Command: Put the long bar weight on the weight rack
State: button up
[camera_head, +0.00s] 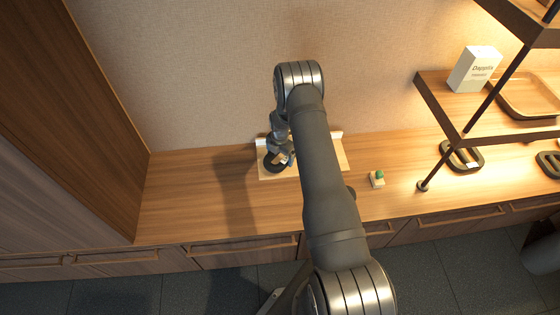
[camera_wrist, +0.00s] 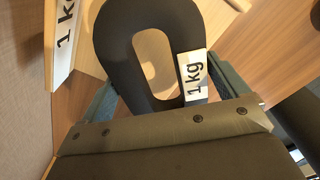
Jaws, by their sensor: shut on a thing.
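My gripper (camera_head: 283,156) is over the wooden weight rack (camera_head: 333,157) on the counter. It is shut on a dark, elongated loop-shaped weight (camera_head: 272,165) with a white "1 kg" label. In the wrist view the weight (camera_wrist: 118,30) lies between the fingers of my gripper (camera_wrist: 160,92), its open middle facing the camera. The rack's pale wood shows behind it, with a white "1 kg" sign (camera_wrist: 63,40) at the upper left. I cannot tell whether the weight touches the rack. My arm hides part of the rack in the head view.
A small block with a green top (camera_head: 377,178) is right of my arm. Dark loop-shaped weights (camera_head: 464,158) lie under the shelf at the right. A shelf post (camera_head: 430,175) stands on the counter. A white box (camera_head: 475,68) is on the shelf. The counter's left is clear.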

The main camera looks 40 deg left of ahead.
aim_at(280, 161)
jog(key=shift+f, duration=1.9)
jog(key=shift+f, duration=0.2)
jog(key=o, duration=1.5)
jog(key=shift+r, duration=0.1)
notch_tip(280, 161, up, 12)
jog(key=shift+r, duration=0.1)
notch_tip(280, 161, down, 13)
jog(key=shift+r, duration=1.2)
